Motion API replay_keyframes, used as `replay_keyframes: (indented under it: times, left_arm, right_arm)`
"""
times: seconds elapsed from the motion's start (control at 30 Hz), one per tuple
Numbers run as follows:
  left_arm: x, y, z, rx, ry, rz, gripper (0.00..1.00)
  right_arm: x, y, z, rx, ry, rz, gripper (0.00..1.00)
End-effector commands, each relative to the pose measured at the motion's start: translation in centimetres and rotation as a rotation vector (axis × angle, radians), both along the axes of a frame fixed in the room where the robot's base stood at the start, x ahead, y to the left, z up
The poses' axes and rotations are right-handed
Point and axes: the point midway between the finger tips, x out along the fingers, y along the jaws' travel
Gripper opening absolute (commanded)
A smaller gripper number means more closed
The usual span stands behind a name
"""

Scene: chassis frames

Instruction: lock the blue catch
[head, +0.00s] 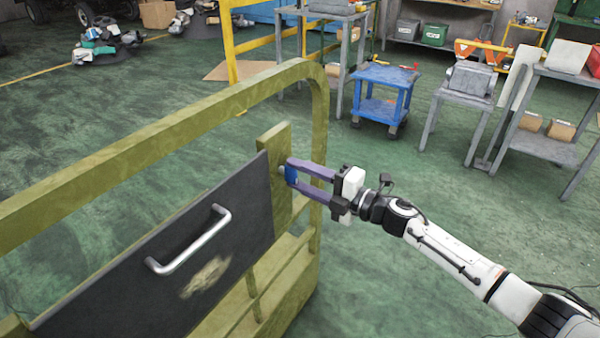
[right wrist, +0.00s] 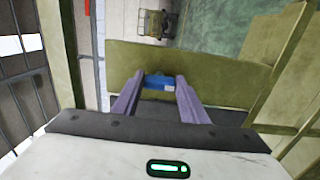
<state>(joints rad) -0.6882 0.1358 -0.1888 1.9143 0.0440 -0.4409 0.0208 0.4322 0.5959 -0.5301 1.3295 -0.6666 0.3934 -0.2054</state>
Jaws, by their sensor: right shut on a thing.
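The blue catch (head: 291,174) sits on the olive post plate (head: 281,143) at the right end of the dark panel (head: 225,225). My right gripper (head: 291,176) reaches in from the right with its purple fingers around the catch, and it is shut on it. In the right wrist view the blue catch (right wrist: 159,83) lies between the two fingertips (right wrist: 160,82), against the olive plate. The fingers partly cover the catch, and I cannot tell its exact turn. My left gripper is not in view.
The panel has a silver handle (head: 190,240) and a worn patch. An olive frame rail (head: 150,145) runs above it and curves down behind my gripper. A blue cart (head: 383,95) and grey tables stand farther back. Green floor around my right arm is open.

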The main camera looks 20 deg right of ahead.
Motion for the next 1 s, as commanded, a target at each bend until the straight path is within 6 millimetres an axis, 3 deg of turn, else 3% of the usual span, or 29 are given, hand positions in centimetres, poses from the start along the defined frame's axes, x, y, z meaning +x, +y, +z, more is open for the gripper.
replay_keyframes:
  times: [0.47,0.5,0.6,1.0]
  left_arm:
    - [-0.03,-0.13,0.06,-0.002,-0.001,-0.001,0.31]
    - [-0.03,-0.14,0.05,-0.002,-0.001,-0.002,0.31]
    - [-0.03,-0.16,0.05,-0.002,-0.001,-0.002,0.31]
    - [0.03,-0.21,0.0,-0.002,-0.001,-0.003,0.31]
  right_arm:
    - [-0.01,-0.02,-0.09,0.014,0.012,-0.001,0.17]
    - [-0.01,-0.02,-0.09,0.014,0.012,-0.001,0.44]
    - [-0.01,-0.02,-0.08,0.013,0.011,-0.001,0.58]
    - [-0.77,-0.62,-0.14,0.01,0.009,-0.001,0.58]
